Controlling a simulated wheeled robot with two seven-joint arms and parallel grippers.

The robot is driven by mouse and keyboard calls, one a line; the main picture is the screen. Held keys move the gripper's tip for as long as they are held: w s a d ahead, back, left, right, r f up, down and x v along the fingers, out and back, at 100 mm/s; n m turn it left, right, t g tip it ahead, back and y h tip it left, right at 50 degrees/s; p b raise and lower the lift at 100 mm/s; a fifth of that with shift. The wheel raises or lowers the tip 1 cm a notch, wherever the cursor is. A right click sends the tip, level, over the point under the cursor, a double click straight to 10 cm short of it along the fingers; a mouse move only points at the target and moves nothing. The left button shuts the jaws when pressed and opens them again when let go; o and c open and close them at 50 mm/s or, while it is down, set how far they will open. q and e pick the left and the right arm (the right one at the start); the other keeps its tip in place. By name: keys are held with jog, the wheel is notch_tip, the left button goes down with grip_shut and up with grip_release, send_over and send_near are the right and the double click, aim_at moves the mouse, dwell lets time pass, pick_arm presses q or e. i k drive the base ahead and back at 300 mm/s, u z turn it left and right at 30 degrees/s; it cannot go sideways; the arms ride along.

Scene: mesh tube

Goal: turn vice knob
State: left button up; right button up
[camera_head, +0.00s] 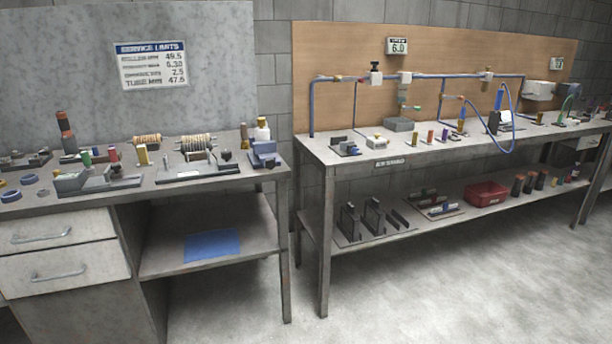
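Another small dark clamp-like fixture (345,147) is at the left end of the right bench (440,150). I cannot tell for certain which one is the task's vice. Neither of my grippers is in view.
The left bench holds wound coils (196,143), coloured cylinders and blue rings (28,179), with drawers (58,230) below. Blue pipes (430,76) run above the right bench. A red bin (486,194) is on its lower shelf. The floor (440,290) in front is clear.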

aim_at(270, 163)
jog(key=u, duration=0.75)
jog(key=i, duration=0.7)
jog(key=u, duration=0.7)
jog(key=i, duration=1)
jog(key=z, duration=0.4)
